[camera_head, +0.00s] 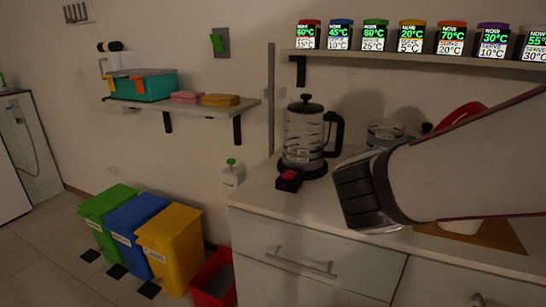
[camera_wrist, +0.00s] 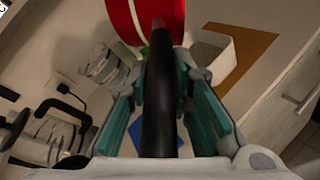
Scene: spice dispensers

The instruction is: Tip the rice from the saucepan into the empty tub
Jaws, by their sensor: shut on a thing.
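My gripper (camera_wrist: 163,80) is shut on the black handle of the red saucepan (camera_wrist: 172,10); its fingers lie on both sides of the handle. The pan's red side also shows in the head view (camera_head: 462,114), behind my forearm, and looks tilted. I cannot see the rice in the pan. A white tub (camera_wrist: 226,66) with a greyish inside stands just beyond and right of the handle in the wrist view. I cannot tell whether it is empty. In the head view, only a bit of the white tub (camera_head: 460,227) shows below my arm, which hides the fingertips.
A glass press (camera_head: 304,140) and clear glassware (camera_head: 384,134) stand on the counter to the left of the pan. A brown mat (camera_head: 500,238) lies under the white tub. A shelf (camera_head: 400,63) with several labelled spice dispensers runs above. Coloured bins (camera_head: 170,248) stand on the floor at left.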

